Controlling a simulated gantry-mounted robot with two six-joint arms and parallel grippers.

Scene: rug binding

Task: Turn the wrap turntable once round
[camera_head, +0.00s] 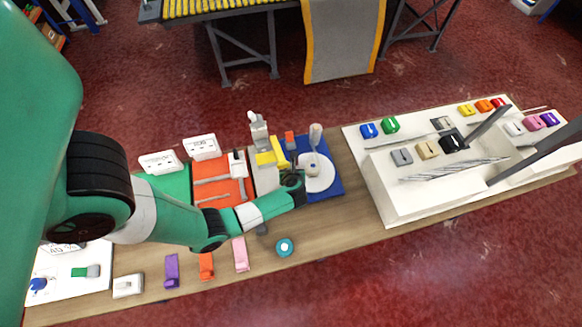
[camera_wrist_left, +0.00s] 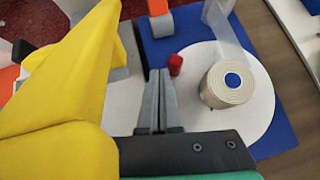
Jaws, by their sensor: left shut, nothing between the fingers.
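The wrap turntable is a white disc (camera_head: 325,183) on a blue base (camera_head: 333,190); the disc also shows in the left wrist view (camera_wrist_left: 236,130). A cream roll (camera_wrist_left: 228,84) with a blue centre sits on it, with a pale translucent strip standing behind. A short red peg (camera_wrist_left: 175,65) stands at the disc's near-left edge. My left gripper (camera_head: 299,181) is at the disc's left side. In the wrist view its fingers (camera_wrist_left: 160,105) are shut and empty, their tips just left of the red peg; I cannot tell whether they touch it. My right gripper is not in view.
A grey stand with yellow parts (camera_head: 270,157) rises close left of the turntable. A white rack (camera_head: 385,200) with coloured blocks fills the right of the bench. A teal disc (camera_head: 285,247) and coloured clips lie along the front. Bare wood separates turntable and rack.

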